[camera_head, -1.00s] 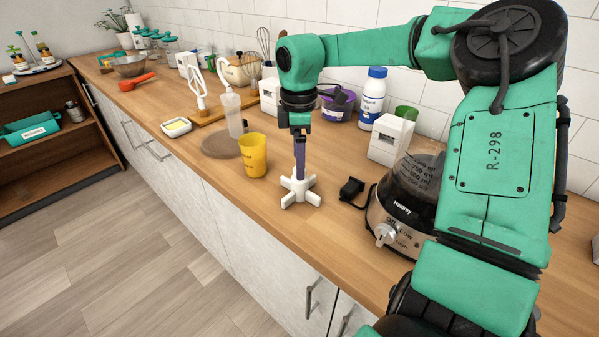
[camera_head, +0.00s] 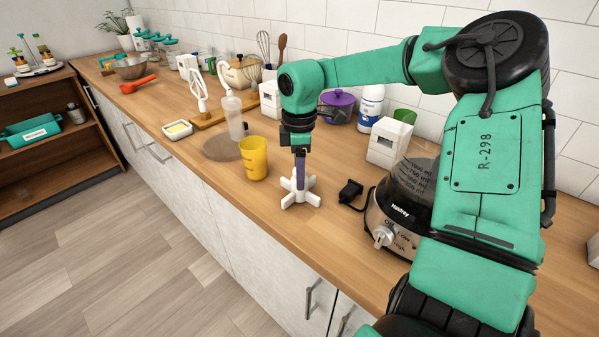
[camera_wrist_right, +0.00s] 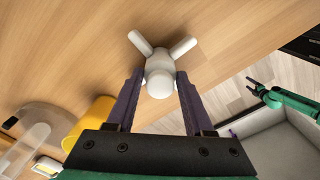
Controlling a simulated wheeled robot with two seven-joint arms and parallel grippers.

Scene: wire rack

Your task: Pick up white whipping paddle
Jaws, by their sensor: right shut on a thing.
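The white whipping paddle (camera_head: 300,193), a piece with several stubby arms around a round hub, stands on the wooden counter near its front edge. My right gripper (camera_head: 300,184) points straight down at it and is shut on its hub. In the right wrist view the dark purple fingers (camera_wrist_right: 159,82) lie on both sides of the paddle's round top (camera_wrist_right: 159,84). The paddle's arms still appear to rest on the counter. My left gripper (camera_wrist_right: 258,88) shows small at the right of the wrist view, too small to tell its jaw state.
A yellow cup (camera_head: 253,160) stands close to the left of the paddle. A blender base (camera_head: 398,230) with a black plug (camera_head: 350,191) is to the right. A white box-shaped item (camera_head: 390,142), a purple-lidded pot (camera_head: 338,106) and a white bottle (camera_head: 370,108) stand behind.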

